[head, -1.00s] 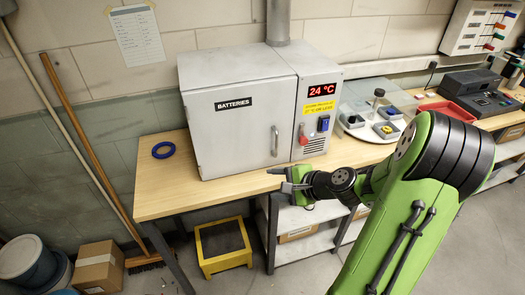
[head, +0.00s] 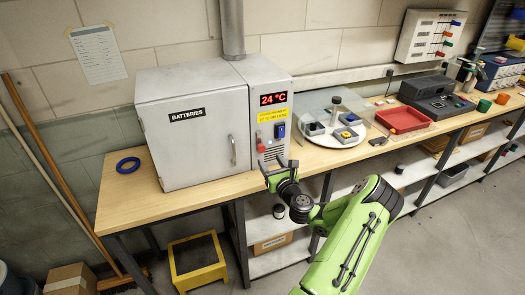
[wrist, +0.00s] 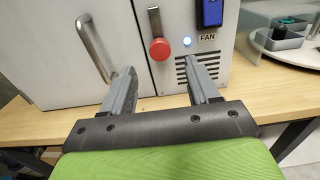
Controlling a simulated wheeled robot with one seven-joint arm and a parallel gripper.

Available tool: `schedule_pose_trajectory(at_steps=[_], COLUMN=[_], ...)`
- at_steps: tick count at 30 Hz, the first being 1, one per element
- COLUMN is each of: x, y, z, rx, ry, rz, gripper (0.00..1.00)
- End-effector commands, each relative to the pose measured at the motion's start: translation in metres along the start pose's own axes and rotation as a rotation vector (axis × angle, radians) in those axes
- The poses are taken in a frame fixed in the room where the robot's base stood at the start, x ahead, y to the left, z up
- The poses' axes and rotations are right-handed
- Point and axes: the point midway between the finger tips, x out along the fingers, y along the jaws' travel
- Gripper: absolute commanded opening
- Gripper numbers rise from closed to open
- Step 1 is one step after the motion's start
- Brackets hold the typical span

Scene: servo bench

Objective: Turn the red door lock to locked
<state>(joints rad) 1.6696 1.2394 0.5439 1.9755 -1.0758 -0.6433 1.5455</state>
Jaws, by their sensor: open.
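The red door lock shows in the wrist view as a red round knob (wrist: 160,49) at the lower end of a grey lever, which hangs nearly straight down beside the door seam. In the head view the red knob (head: 261,148) is small, on the narrow right panel of the grey batteries cabinet (head: 195,125). The cabinet door looks shut, with its bar handle (wrist: 92,52) left of the lock. My gripper (wrist: 160,72) is open and empty, its fingers pointing at the panel, with the knob between and beyond them. It also shows in the head view (head: 279,166) before the panel.
A blue switch (wrist: 209,13) sits right of the lock, above a FAN label, a small light and vent slots. A round white tray (head: 335,136) with small containers stands to the right, then a red tray (head: 403,120). A blue ring (head: 128,165) lies left on the bench.

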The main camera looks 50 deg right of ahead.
Motion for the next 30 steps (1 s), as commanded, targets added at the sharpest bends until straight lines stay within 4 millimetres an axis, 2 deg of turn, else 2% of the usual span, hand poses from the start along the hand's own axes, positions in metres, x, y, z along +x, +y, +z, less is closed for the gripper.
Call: schedule_pose_trajectory(at_steps=[3, 9, 19, 27, 30], x=[0.030, 0.062, 0.068, 0.067, 0.067], y=[0.002, 0.001, 0.001, 0.001, 0.001], z=[0.002, 0.001, -0.001, -0.001, -0.001], rx=[-0.003, -0.001, 0.001, 0.000, 0.000], ry=[-0.003, -0.001, 0.001, 0.002, 0.002], rz=[0.003, 0.001, 0.001, 0.001, 0.001], gripper=[0.60, 0.60, 0.59, 0.17, 0.05])
